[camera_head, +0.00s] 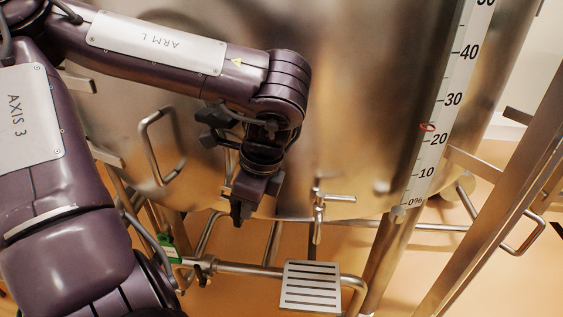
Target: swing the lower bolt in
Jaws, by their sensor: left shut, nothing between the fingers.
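A large brushed-metal hopper (345,100) fills the middle of the head view. At its lower edge, right of centre, a small metal bolt (318,222) with a crossbar near its top hangs roughly upright. It looks like the lower bolt, but I cannot tell how its pivot sits. My left gripper (238,218) points down in front of the hopper's lower edge, to the left of the bolt and apart from it. It is shut and empty. My right gripper is not in view.
A bent handle (154,150) stands out from the hopper on the left. Below are a horizontal pipe (245,269), a green fitting (169,247) and a slotted plate (310,287). A white level scale (440,115) and slanted metal frame bars (500,210) are on the right.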

